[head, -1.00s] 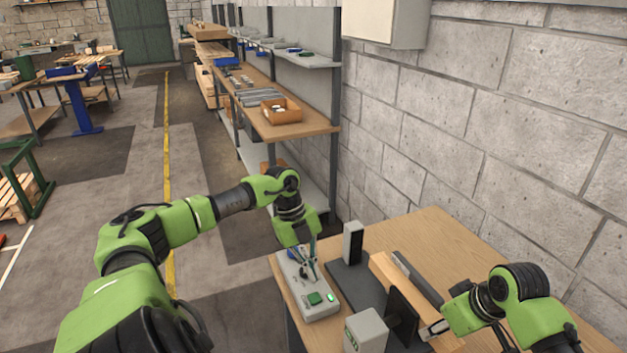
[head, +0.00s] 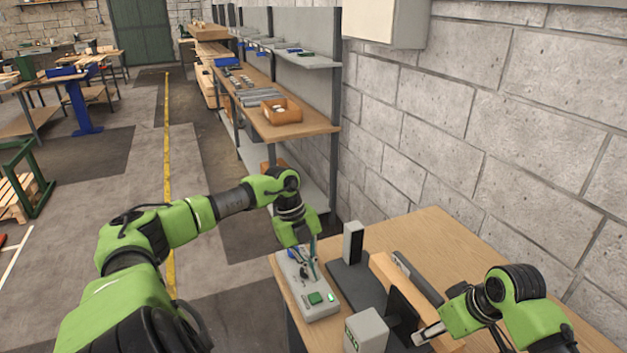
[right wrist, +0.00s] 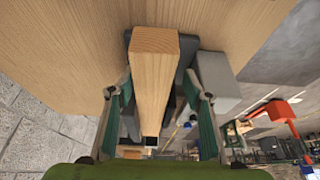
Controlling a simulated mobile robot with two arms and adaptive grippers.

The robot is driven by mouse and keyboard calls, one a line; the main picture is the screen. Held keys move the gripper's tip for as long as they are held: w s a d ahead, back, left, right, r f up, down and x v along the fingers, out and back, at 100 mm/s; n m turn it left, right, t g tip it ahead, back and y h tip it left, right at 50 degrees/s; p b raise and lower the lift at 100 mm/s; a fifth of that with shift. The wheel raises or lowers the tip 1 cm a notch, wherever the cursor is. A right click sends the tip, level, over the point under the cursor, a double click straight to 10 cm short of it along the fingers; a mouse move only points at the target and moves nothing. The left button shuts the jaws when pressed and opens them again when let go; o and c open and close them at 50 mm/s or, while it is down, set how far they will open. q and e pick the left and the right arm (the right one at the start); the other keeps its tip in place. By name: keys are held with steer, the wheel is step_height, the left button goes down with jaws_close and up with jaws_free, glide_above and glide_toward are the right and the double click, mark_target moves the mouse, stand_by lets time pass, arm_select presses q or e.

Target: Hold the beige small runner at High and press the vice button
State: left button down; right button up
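The beige wooden runner (head: 391,272) lies on the dark vice base (head: 356,288) on the bench, partly hidden behind a black upright plate. In the right wrist view the runner (right wrist: 154,80) runs between the two fingers of my right gripper (right wrist: 159,125), with a gap on each side. In the head view my right gripper (head: 427,333) is near the runner's near end. The grey control box (head: 319,309) carries a green button (head: 316,298), a lit green lamp, a dark knob and a blue part. My left gripper (head: 313,262) points down over the box's far half; its finger gap is unclear.
A grey block (head: 365,332) with a green mark stands at the vice's near end, and a dark block with a pale side (head: 353,242) at its far end. A dark grey bar (head: 418,278) lies beside the runner. The bench's (head: 440,235) back part is clear, near the block wall.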

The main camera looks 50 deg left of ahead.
arm_select(q)
steer(key=shift+s+a, duration=0.1)
steer(key=shift+s, duration=0.15)
arm_select(e)
steer(key=shift+s+r, duration=0.1)
arm_select(q)
steer(key=shift+w, duration=0.15)
arm_select(e)
steer(key=shift+w+d+r, duration=0.15)
steer(key=shift+w+r, duration=0.05)
steer(key=shift+r, duration=0.05)
steer(key=v, duration=1.1)
steer(key=shift+s+r, duration=0.25)
steer(key=shift+s, duration=0.1)
steer(key=shift+s+f, duration=0.1)
